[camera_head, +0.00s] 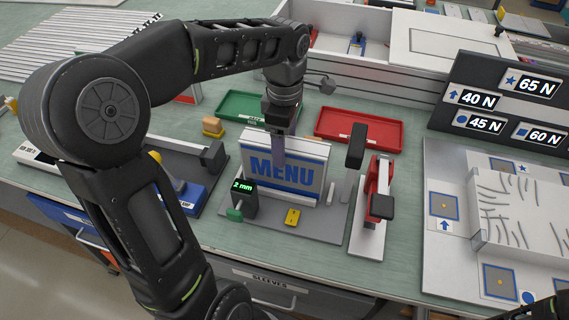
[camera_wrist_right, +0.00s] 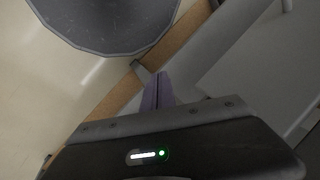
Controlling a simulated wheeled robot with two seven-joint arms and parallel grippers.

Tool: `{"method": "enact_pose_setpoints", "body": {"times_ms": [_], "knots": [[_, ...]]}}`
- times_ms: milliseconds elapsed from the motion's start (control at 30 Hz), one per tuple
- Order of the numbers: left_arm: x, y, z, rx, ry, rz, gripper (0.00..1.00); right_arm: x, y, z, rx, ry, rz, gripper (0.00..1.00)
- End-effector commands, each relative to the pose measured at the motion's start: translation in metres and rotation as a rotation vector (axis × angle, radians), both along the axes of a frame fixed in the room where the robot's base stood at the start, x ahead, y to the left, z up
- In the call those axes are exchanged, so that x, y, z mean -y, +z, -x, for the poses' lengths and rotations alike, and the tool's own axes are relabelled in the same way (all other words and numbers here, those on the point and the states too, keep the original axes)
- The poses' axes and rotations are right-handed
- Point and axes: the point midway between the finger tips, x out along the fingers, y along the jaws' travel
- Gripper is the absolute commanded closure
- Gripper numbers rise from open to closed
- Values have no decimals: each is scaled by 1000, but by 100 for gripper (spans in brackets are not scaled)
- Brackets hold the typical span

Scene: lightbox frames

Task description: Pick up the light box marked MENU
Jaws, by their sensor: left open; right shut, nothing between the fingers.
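The light box marked MENU (camera_head: 310,184) stands upright on a grey base plate (camera_head: 330,228) in the middle of the bench, with blue letters and a blue border. My left gripper (camera_head: 278,160) points down at the top edge of the box, left of its middle, and overlaps part of the sign. Its fingers are open; the head view does not settle whether they straddle the panel. My right gripper (camera_wrist_right: 157,92) shows in the right wrist view with its fingers together and empty, away from the box.
A green tray (camera_head: 232,104) and a red tray (camera_head: 392,143) lie behind the box. A red and black clamp (camera_head: 378,200) stands right. A blue fixture (camera_head: 184,194) is left.

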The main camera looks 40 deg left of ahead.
Motion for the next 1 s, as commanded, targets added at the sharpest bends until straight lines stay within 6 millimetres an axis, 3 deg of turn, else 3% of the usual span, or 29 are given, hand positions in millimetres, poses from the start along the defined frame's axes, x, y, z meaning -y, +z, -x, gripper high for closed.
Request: {"method": "enact_pose_setpoints", "body": {"times_ms": [133, 467, 800, 1000], "knots": [[0, -11, 0, 0, 1, 0, 29, 0, 1, 0, 0, 0, 1, 100], [0, -14, 1, -1, 1, 0, 29, 0, 3, 0, -1, 0, 1, 100], [1, -57, 2, -3, 0, 1, 29, 1, 14, 2, -6, -1, 4, 100], [1, -63, 1, 1, 0, 1, 29, 1, 14, 2, -7, -2, 5, 100]]}}
